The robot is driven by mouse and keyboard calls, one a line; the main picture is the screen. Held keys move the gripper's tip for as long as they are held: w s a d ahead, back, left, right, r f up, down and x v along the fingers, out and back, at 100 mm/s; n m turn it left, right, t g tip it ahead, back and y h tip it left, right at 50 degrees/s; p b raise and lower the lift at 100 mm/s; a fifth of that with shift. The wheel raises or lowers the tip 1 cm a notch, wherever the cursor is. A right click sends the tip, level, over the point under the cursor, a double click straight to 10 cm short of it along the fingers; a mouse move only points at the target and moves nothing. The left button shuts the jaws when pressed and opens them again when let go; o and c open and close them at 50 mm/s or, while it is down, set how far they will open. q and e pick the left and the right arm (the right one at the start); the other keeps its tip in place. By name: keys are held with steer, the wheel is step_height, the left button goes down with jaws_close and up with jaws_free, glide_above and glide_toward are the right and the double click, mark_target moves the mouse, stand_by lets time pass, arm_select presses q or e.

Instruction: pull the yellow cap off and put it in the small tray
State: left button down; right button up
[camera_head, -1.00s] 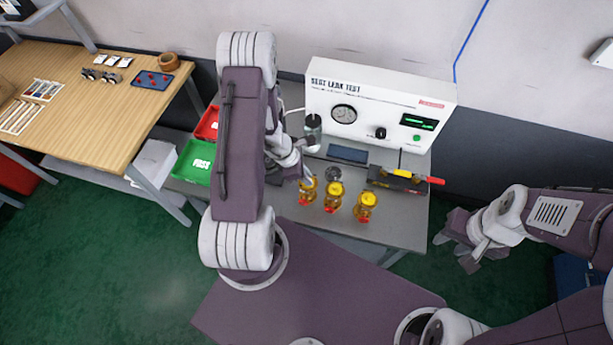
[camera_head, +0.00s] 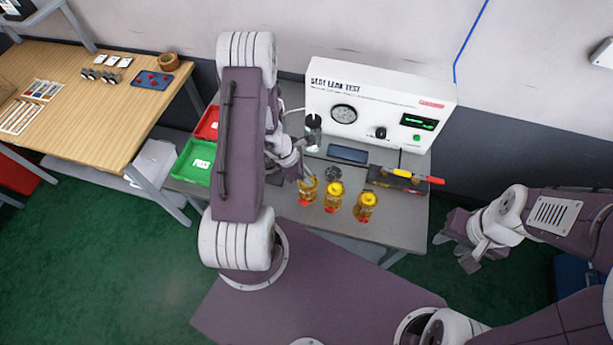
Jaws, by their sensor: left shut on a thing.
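Several yellow-topped parts stand on the grey bench: a left one (camera_head: 307,192), a middle one (camera_head: 333,197) and a right one (camera_head: 366,206), each with red at its lower front. My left gripper (camera_head: 303,176) reaches down at the left part and is shut at its yellow cap (camera_head: 309,183); the fingertips are small and partly hidden by my arm. A small dark blue tray (camera_head: 348,154) lies in front of the test box, and looks empty. My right gripper (camera_head: 455,253) hangs off the bench's right side, open and empty.
The white leak test box (camera_head: 380,105) stands at the back. A dark holder (camera_head: 398,181) with a red and yellow tool is at the right. Red (camera_head: 208,122) and green (camera_head: 195,163) trays are at the left. A dark round piece (camera_head: 333,173) sits behind the middle part.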

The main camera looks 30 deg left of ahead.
arm_select(q)
steer(key=shift+r, duration=0.2)
stand_by(0.6)
steer(key=shift+r+p, duration=0.35)
steer(key=shift+p, duration=0.1)
steer(key=shift+r+p, duration=0.35)
steer(key=shift+r, duration=0.1)
steer(key=shift+r+p, duration=1.55)
steer(key=shift+r, duration=0.5)
steer(key=shift+f, duration=0.1)
